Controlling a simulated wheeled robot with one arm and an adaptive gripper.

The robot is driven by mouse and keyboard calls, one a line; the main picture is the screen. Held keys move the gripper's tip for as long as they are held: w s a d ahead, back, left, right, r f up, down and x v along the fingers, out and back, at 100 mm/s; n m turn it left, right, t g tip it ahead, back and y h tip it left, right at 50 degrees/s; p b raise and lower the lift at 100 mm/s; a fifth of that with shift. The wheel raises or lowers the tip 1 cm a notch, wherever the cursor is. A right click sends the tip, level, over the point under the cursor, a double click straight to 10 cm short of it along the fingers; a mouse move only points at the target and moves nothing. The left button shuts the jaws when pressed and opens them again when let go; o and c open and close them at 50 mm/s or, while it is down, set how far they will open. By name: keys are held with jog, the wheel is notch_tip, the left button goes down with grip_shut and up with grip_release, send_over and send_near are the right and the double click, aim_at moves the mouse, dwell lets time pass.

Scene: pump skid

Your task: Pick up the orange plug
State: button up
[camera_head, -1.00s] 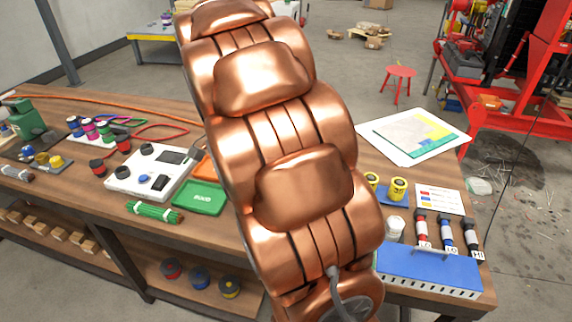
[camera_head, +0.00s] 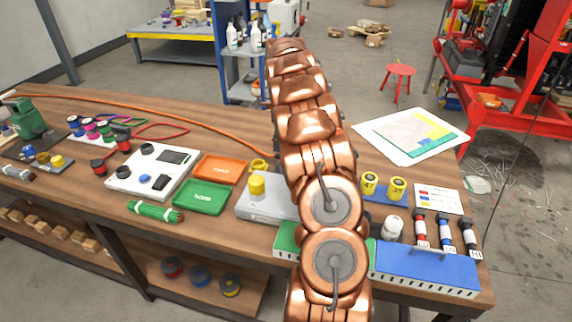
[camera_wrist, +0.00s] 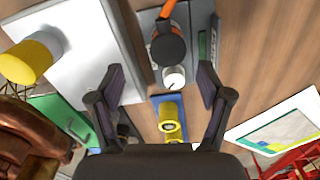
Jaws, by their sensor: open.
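In the wrist view an orange plug (camera_wrist: 167,43) with a dark round body lies at the top centre, over a grey plate. An orange cable-like part runs up from it to the picture's top edge. A small white round piece (camera_wrist: 174,77) is just below it. My gripper (camera_wrist: 161,75) is open, with one dark finger on each side of the picture. The plug shows between and beyond the fingertips, and nothing is held. In the head view my copper arm hides both the plug and my gripper.
A grey case (camera_head: 262,208) with a yellow knob (camera_head: 257,184) stands left of my arm. Yellow cylinders (camera_head: 397,189) stand right of it, near a blue block (camera_head: 425,268). An orange cable (camera_head: 170,115) crosses the table (camera_head: 90,212). Orange and green trays (camera_head: 220,168) lie further left.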

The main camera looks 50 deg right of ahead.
jog(key=shift+d+f, duration=0.3)
jog(key=shift+f, duration=0.1)
jog(key=f+p, duration=0.1)
jog(key=f, duration=0.1)
jog(key=f+p, duration=0.1)
jog(key=f, duration=0.1)
jog(key=f+p, duration=0.1)
jog(key=f, duration=0.1)
jog(key=shift+s+d, duration=0.2)
jog(key=shift+d, duration=0.1)
jog(key=shift+f, duration=0.65)
jog(key=c, duration=1.4)
